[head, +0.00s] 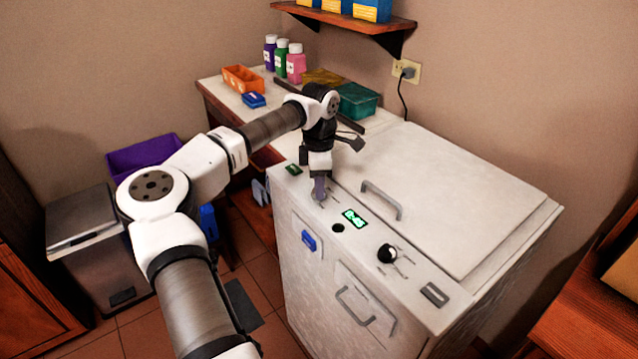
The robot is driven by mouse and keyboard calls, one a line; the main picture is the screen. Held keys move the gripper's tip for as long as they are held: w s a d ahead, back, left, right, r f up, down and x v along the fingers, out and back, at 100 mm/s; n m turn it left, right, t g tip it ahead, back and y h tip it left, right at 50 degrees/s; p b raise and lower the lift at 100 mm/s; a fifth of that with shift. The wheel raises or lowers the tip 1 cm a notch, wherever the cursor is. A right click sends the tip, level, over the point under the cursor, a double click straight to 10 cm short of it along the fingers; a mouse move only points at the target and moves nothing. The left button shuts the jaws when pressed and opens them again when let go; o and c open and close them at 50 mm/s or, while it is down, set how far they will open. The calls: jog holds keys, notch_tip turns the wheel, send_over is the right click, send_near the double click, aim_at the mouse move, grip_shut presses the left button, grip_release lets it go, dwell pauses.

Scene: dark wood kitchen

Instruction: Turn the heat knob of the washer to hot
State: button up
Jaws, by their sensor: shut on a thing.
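The washer (460,200) is a white box with a top lid and a control panel along its near edge. My gripper (319,190) points down at the left part of that panel, left of the green display (354,218). It is shut on a small part there, probably a knob, which the fingers mostly hide. Its pointer and marks cannot be read. A second knob (388,254), black and white with marks beside it, sits farther right on the panel, clear of my gripper. I cannot tell from labels which knob sets the heat.
The lid handle (381,200) stands up just right of my gripper. A dark round button (337,227) and a grey switch (434,294) are on the panel. Behind are bottles (282,56), an orange bin (243,79) and a teal box (357,101) on a counter.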

jog(key=m, duration=0.4)
jog(key=shift+m, duration=0.3)
jog(key=m, duration=0.4)
jog(key=shift+m, duration=0.3)
jog(key=m, duration=0.4)
jog(key=shift+m, duration=2.1)
jog(key=o, duration=1)
jog(key=shift+r, duration=0.15)
notch_tip(320, 180, up, 14)
jog(key=shift+f+b, duration=0.15)
jog(key=shift+b, duration=0.85)
